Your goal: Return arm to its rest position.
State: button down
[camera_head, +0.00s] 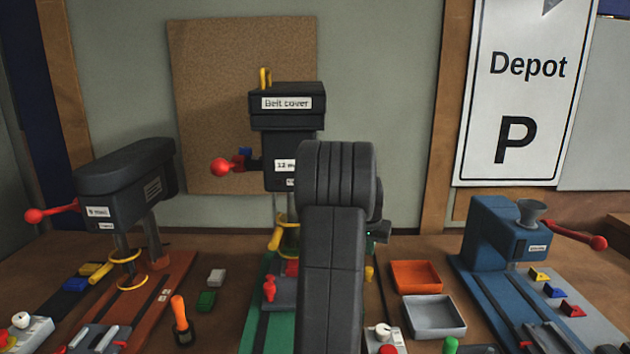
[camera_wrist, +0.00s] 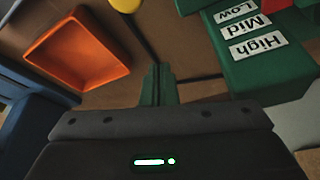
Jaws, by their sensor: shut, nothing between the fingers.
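My arm (camera_head: 333,260) rises in the middle of the head view, in front of the central machine. The gripper end is mostly hidden behind the arm there; a small dark part shows at its right side. In the wrist view my gripper (camera_wrist: 158,70) shows as two narrow green fingers close together. It is shut and empty. The fingers point over the brown bench top, between an orange tray (camera_wrist: 80,50) and a green block (camera_wrist: 255,50) with labels Low, Mid and High. No contact with either is visible.
A dark machine labelled Belt cover (camera_head: 287,103) stands behind my arm. A dark drill-like machine (camera_head: 125,185) is left and a blue machine (camera_head: 495,235) right. The orange tray (camera_head: 415,275) and a grey tray (camera_head: 434,316) lie right of my arm. A Depot sign (camera_head: 522,100) hangs behind.

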jog(key=shift+w+d+r+b, duration=0.1)
jog(key=shift+w+r+b, duration=0.1)
jog(key=shift+r, duration=1.15)
jog(key=shift+w+d+r+b, duration=0.1)
jog(key=shift+w+r, duration=0.05)
jog(key=shift+r, duration=1.15)
jog(key=shift+a, duration=0.1)
